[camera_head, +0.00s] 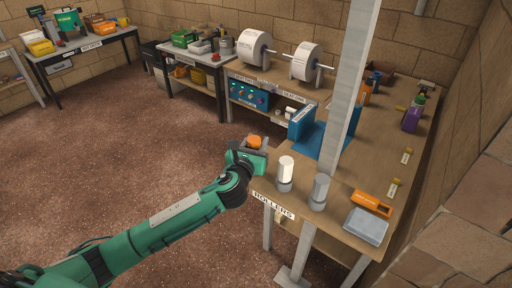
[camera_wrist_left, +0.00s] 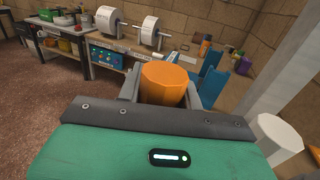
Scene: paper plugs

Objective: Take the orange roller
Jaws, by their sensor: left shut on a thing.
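The orange roller (camera_head: 255,141) is between the fingers of my left gripper (camera_head: 256,146), just off the left edge of the wooden bench (camera_head: 345,200). In the left wrist view the orange roller (camera_wrist_left: 165,82) shows as a faceted cylinder with its top clear of the fingers. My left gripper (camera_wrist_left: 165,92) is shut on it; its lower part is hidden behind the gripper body. My right gripper is in neither view.
A white-topped roller (camera_head: 286,170) and a grey roller (camera_head: 319,190) stand on the bench near the ROLLERS label (camera_head: 272,206). A blue angled holder (camera_head: 318,135) and a pale post (camera_head: 352,90) stand behind. Open floor (camera_head: 130,150) lies left.

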